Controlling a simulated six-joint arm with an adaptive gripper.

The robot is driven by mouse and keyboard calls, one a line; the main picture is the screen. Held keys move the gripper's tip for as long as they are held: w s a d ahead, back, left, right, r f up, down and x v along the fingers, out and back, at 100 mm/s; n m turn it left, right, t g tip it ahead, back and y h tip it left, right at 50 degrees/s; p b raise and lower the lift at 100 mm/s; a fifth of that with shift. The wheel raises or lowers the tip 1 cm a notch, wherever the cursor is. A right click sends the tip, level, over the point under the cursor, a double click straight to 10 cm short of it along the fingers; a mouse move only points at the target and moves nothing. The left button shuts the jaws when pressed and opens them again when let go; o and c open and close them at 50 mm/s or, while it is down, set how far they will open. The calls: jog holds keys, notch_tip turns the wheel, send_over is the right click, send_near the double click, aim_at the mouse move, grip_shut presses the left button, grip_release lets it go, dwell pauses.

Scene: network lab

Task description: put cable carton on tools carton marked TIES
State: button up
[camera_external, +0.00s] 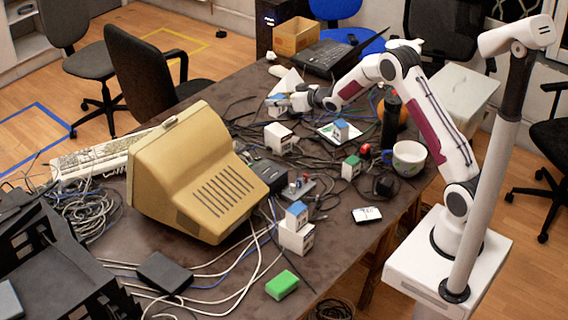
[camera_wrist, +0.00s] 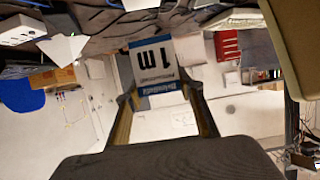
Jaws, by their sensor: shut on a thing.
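My gripper (camera_external: 298,100) is at the far side of the table, shut on a small white-and-blue cable carton (camera_external: 277,102). In the wrist view the held carton (camera_wrist: 155,65) shows a large "1m" print and sits between the two fingers (camera_wrist: 160,92). A larger white carton (camera_external: 278,136) stands on the table just below the gripper in the outside view. Another white carton (camera_external: 296,238) stands at the front with a small blue-topped carton (camera_external: 296,214) on it. I cannot read TIES on any carton.
A beige monitor (camera_external: 195,175) fills the left middle of the table. A blue-topped carton (camera_external: 341,130), a green-and-white carton (camera_external: 350,167), a white mug (camera_external: 409,157) and a dark bottle (camera_external: 391,120) stand to the right. Loose cables cover much of the table. A green box (camera_external: 282,284) lies in front.

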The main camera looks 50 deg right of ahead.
aim_at(282, 114)
jog(key=shift+f, duration=1.4)
jog(key=shift+f, duration=0.15)
jog(key=shift+f, duration=1.75)
jog(key=shift+f, duration=0.1)
jog(key=o, duration=1.2)
jog(key=shift+v, duration=6)
